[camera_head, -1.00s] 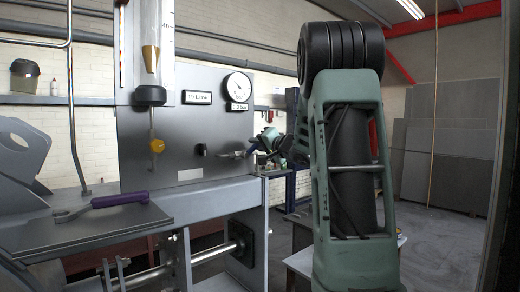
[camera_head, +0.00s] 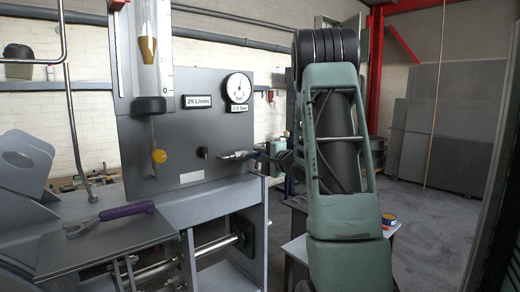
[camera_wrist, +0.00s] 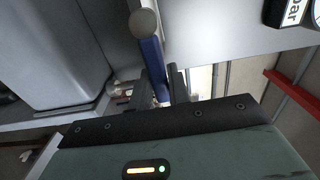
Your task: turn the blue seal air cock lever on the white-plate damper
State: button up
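The blue lever (camera_wrist: 152,56) shows in the wrist view, running down from a grey round end (camera_wrist: 143,22) toward my fingers. My gripper (camera_wrist: 164,84) has its two dark fingers a short way apart, with the lower end of the lever at or between them. I cannot tell whether both fingers touch it. In the head view the air cock (camera_head: 238,155) sticks out from the lower right of the grey panel (camera_head: 185,130), and my gripper (camera_head: 268,157) is at its right end. The lever itself is too small to make out there.
The panel carries a round gauge (camera_head: 238,88), a display reading 29 L/min (camera_head: 197,101), a black knob (camera_head: 202,153) and a yellow knob (camera_head: 158,156). A purple-handled tool (camera_head: 112,217) lies on a dark plate at left. Open floor (camera_head: 440,225) lies to the right.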

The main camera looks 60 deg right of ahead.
jog(key=o, duration=0.3)
jog(key=shift+s, duration=0.15)
jog(key=shift+v, duration=0.9)
jog(key=shift+p+v, duration=0.4)
jog(key=shift+v, duration=2.55)
